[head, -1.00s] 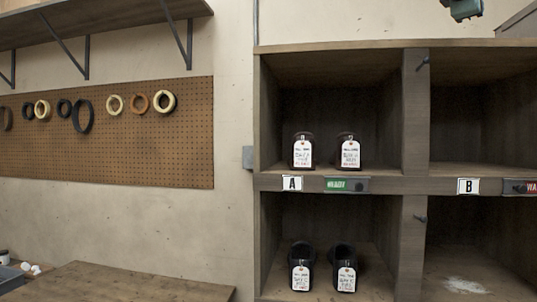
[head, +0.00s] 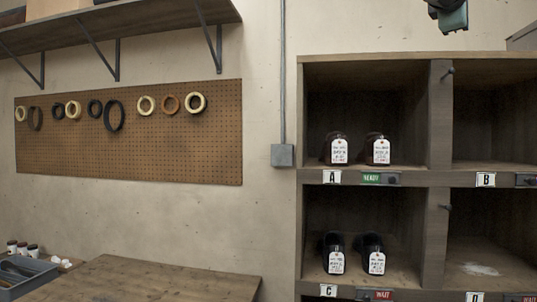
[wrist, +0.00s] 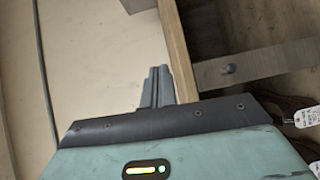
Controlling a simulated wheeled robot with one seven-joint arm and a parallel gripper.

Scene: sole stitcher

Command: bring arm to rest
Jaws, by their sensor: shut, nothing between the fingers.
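My gripper (wrist: 158,84) shows in the wrist view with its two grey fingers together and nothing between them. Beyond them are pale wall and the wooden edge of the cubby shelf (wrist: 178,45). In the head view, a teal and dark part of my arm (head: 452,15) hangs at the top edge, above the cubby shelf (head: 440,110). My fingers cannot be made out there.
Cubbies A and C each hold a pair of dark tagged shoes (head: 376,150), (head: 338,252). A green "ready" plate (head: 371,179) sits under A. A pegboard (head: 210,150) with rings hangs left. A wooden bench top (head: 170,280) and grey bin (head: 30,272) stand below.

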